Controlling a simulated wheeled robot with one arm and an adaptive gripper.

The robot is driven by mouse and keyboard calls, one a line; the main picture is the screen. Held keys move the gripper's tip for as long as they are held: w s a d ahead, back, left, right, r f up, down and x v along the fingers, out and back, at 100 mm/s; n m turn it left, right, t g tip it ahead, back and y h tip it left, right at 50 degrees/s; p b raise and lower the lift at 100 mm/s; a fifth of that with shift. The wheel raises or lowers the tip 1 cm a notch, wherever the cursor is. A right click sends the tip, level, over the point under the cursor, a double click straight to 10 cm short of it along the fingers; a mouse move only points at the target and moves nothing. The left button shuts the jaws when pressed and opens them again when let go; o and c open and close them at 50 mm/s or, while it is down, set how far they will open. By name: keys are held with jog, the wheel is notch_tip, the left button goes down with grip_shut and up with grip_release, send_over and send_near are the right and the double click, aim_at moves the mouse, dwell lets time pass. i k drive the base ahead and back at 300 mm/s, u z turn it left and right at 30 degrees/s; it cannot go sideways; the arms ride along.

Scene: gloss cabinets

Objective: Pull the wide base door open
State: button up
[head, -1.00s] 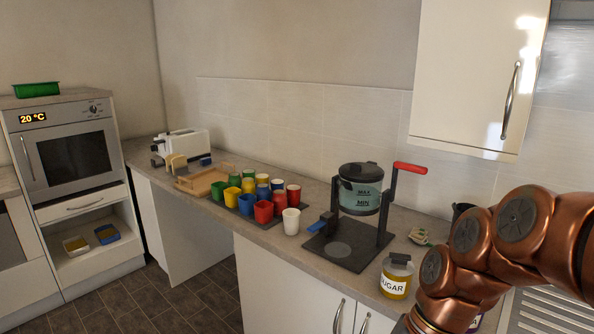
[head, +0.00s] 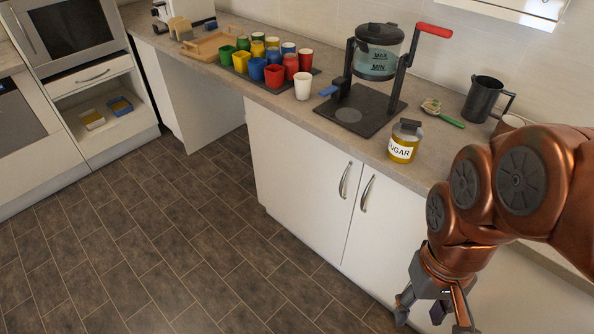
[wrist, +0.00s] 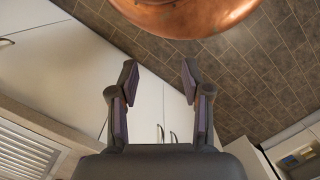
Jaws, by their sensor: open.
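White base cabinet doors stand under the counter in the head view. A left door (head: 300,190) and a right door (head: 385,235) meet at a seam, each with an upright metal bar handle beside it: the left handle (head: 345,180) and the right handle (head: 366,192). Both look shut. I cannot tell which is the wide one; my arm hides the fronts farther right. My gripper (head: 436,308) is open and empty, low in front of the cabinets, right of and below both handles. The wrist view shows its spread fingers (wrist: 158,70), with both handles (wrist: 166,134) beyond and apart from them.
The tiled floor (head: 180,240) before the cabinets is clear. Another bar handle (wrist: 5,42) shows at the wrist view's left edge.

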aim_at(310, 184)
jog(key=u, duration=0.5)
jog(key=k, duration=0.65)
jog(key=u, duration=1)
jog(key=i, duration=0.8)
jog(key=u, duration=0.05)
